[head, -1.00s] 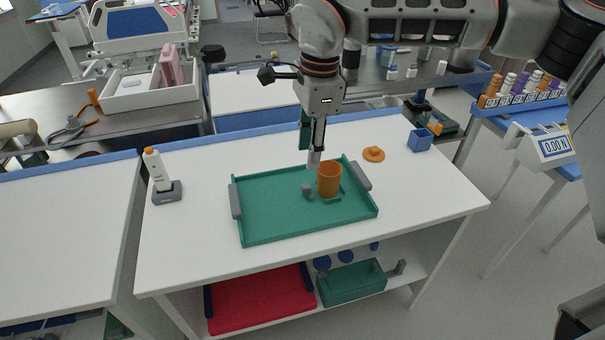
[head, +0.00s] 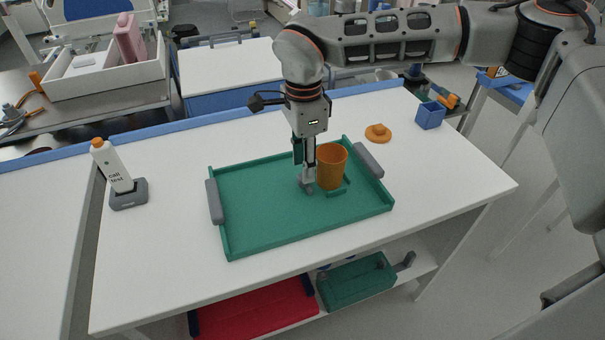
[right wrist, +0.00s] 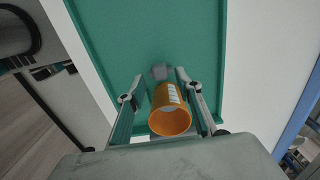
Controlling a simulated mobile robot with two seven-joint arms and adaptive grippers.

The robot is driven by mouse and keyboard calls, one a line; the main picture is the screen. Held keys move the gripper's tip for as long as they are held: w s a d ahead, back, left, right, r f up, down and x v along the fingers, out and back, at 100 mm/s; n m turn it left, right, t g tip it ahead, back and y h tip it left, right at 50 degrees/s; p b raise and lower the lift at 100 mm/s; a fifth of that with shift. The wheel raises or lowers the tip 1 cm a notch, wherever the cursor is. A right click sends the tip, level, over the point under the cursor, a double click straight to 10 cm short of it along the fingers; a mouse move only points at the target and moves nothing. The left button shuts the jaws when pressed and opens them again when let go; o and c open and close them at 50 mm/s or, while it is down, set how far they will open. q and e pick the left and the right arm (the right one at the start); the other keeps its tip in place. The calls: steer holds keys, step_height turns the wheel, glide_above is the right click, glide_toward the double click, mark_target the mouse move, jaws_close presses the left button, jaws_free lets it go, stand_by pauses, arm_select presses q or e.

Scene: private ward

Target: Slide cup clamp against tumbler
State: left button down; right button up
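The orange tumbler (head: 332,168) stands upright on the green tray (head: 260,225), toward its right side. The grey cup clamp (head: 306,187) is on the tray just left of the tumbler, partly hidden by my right gripper. My right gripper (head: 307,178) points down at the clamp from above. In the right wrist view its fingers (right wrist: 160,78) are apart, with the clamp (right wrist: 160,72) between the tips. The tumbler (right wrist: 170,118) shows nearer the camera there, between the fingers. Whether a finger touches either is unclear. My left gripper is not in view.
An orange lid (head: 378,133) and a blue box (head: 430,115) are on the table beyond the tray's right. A white bottle (head: 112,168) stands in a grey holder at the left. The tray's grey handles (head: 214,201) rise at its ends. The tray's left half is clear.

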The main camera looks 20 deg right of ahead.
step_height(320, 180, down, 4)
steer(key=shift+r, duration=0.15)
